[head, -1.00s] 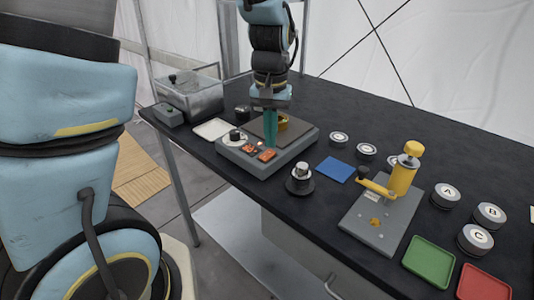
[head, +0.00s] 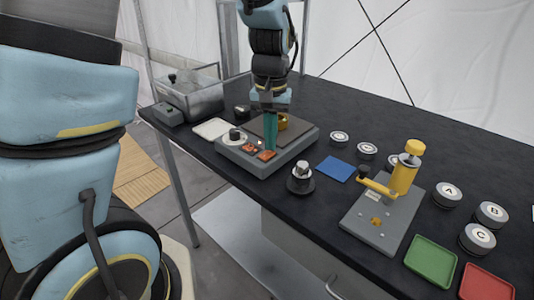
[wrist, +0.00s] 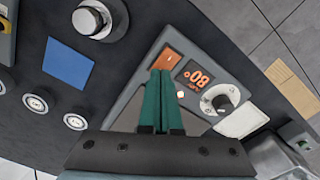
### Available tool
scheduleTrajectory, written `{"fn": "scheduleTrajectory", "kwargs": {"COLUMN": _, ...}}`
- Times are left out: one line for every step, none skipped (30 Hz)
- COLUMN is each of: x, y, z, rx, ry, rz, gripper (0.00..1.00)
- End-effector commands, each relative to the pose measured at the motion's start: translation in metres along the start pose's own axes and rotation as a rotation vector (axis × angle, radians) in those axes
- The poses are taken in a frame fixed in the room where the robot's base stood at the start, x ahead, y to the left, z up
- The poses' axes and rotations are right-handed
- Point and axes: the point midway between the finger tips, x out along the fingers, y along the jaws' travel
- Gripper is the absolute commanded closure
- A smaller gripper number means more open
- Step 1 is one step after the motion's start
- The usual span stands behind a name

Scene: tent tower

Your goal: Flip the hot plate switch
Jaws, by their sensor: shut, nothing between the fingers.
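The hot plate (head: 294,147) is a grey box with a dark top plate, near the table's front edge left of centre. Its orange switch (head: 267,155) is on the front panel and also shows in the wrist view (wrist: 171,58). Beside it are a display with lit orange digits (wrist: 195,79) and a black knob on a pale dial (wrist: 222,102). My gripper (head: 270,147) points down with its teal fingers together and empty. In the wrist view the fingertips (wrist: 165,74) are right at the switch's edge; I cannot tell whether they touch it. The switch's position is unclear.
A white tray (head: 212,129) and a clear tank (head: 192,92) stand left. A black-based metal item (head: 301,180), a blue pad (head: 335,169) and a yellow press (head: 404,174) stand right.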

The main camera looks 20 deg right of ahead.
Motion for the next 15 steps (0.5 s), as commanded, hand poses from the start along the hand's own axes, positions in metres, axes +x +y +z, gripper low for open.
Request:
{"fn": "scheduleTrajectory", "kwargs": {"x": 0.0013, "y": 0.0, "z": 0.0001, "rx": 0.0, "ry": 0.0, "rz": 0.0, "gripper": 1.0}}
{"fn": "scheduleTrajectory", "kwargs": {"x": 0.0018, "y": 0.0, "z": 0.0001, "rx": 0.0, "ry": 0.0, "rz": 0.0, "gripper": 1.0}}
{"fn": "scheduleTrajectory", "kwargs": {"x": 0.0023, "y": 0.0, "z": 0.0001, "rx": 0.0, "ry": 0.0, "rz": 0.0, "gripper": 1.0}}
{"fn": "scheduleTrajectory", "kwargs": {"x": 0.0028, "y": 0.0, "z": 0.0001, "rx": 0.0, "ry": 0.0, "rz": 0.0, "gripper": 1.0}}
{"fn": "scheduleTrajectory", "kwargs": {"x": 0.0032, "y": 0.0, "z": 0.0001, "rx": 0.0, "ry": 0.0, "rz": 0.0, "gripper": 1.0}}
{"fn": "scheduleTrajectory", "kwargs": {"x": 0.0038, "y": 0.0, "z": 0.0, "rx": 0.0, "ry": 0.0, "rz": 0.0, "gripper": 1.0}}
{"fn": "scheduleTrajectory", "kwargs": {"x": 0.0042, "y": 0.0, "z": 0.0, "rx": 0.0, "ry": 0.0, "rz": 0.0, "gripper": 1.0}}
{"fn": "scheduleTrajectory", "kwargs": {"x": 0.0046, "y": 0.0, "z": 0.0, "rx": 0.0, "ry": 0.0, "rz": 0.0, "gripper": 1.0}}
{"fn": "scheduleTrajectory", "kwargs": {"x": 0.0052, "y": 0.0, "z": 0.0, "rx": 0.0, "ry": 0.0, "rz": 0.0, "gripper": 1.0}}
{"fn": "scheduleTrajectory", "kwargs": {"x": 0.0056, "y": 0.0, "z": 0.0, "rx": 0.0, "ry": 0.0, "rz": 0.0, "gripper": 1.0}}
{"fn": "scheduleTrajectory", "kwargs": {"x": 0.006, "y": 0.0, "z": 0.0, "rx": 0.0, "ry": 0.0, "rz": 0.0, "gripper": 1.0}}
{"fn": "scheduleTrajectory", "kwargs": {"x": 0.0066, "y": 0.0, "z": 0.0, "rx": 0.0, "ry": 0.0, "rz": 0.0, "gripper": 1.0}}
{"fn": "scheduleTrajectory", "kwargs": {"x": 0.0071, "y": 0.0, "z": 0.0001, "rx": 0.0, "ry": 0.0, "rz": 0.0, "gripper": 1.0}}
{"fn": "scheduleTrajectory", "kwargs": {"x": 0.0075, "y": 0.0, "z": 0.0001, "rx": 0.0, "ry": 0.0, "rz": 0.0, "gripper": 1.0}}
{"fn": "scheduleTrajectory", "kwargs": {"x": 0.0076, "y": 0.0, "z": 0.0001, "rx": 0.0, "ry": 0.0, "rz": 0.0, "gripper": 1.0}}
